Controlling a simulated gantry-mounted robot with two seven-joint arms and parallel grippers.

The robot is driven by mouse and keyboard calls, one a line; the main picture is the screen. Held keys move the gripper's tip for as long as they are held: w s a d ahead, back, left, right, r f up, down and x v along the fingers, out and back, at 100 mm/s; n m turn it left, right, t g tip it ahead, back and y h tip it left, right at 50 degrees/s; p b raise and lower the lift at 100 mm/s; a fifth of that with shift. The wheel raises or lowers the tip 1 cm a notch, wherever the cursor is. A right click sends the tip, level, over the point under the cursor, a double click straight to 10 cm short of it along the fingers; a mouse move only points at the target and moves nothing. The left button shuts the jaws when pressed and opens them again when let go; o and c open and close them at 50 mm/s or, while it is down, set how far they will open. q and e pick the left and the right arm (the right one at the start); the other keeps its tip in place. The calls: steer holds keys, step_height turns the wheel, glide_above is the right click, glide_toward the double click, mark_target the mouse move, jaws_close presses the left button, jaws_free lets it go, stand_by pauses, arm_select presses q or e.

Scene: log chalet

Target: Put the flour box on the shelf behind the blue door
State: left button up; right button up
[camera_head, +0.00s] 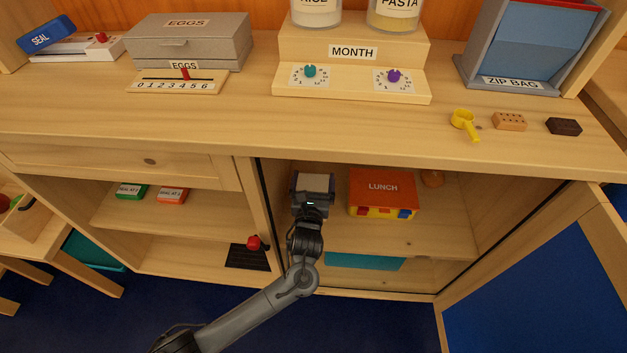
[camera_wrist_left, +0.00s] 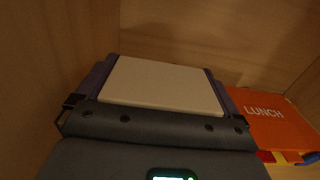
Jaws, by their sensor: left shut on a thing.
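The blue door (camera_head: 545,290) stands open at the right of the cabinet. My left gripper (camera_head: 312,186) reaches into the open compartment, at the left end of its upper shelf (camera_head: 370,235). It is shut on a pale, flat-topped box (camera_head: 316,180), likely the flour box; no label on it is readable. In the left wrist view the box (camera_wrist_left: 163,86) sits between the two dark fingers, near the cabinet walls. I cannot tell whether its base touches the shelf. My right gripper is not in view.
A teal bin (camera_head: 365,261) is below. The counter edge (camera_head: 330,147) overhangs the compartment.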

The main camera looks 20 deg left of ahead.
arm_select(q)
steer(key=o, duration=1.7)
steer(key=shift+c, duration=0.2)
steer(key=shift+s+d+r, duration=0.1)
steer(key=shift+s, duration=0.3)
steer(key=s+d+f+n+g+h+p, duration=0.2)
steer(key=s+f+n+g+h, duration=0.15)
steer(key=s+n, duration=0.55)
steer(key=s+d+f+n+g+h+p, duration=0.1)
steer(key=s+f+n+g+h+p, duration=0.2)
steer(key=s+n, duration=0.7)
steer(key=s+a+r+n+g+y, duration=0.1)
steer(key=s+a+n+g, duration=0.2)
steer(key=s+n, duration=0.3)
steer(key=s+a+r+n+g+y+b, duration=0.1)
steer(key=s+a+n+g, duration=0.3)
steer(key=s, duration=0.9)
steer(key=shift+n, duration=1.1)
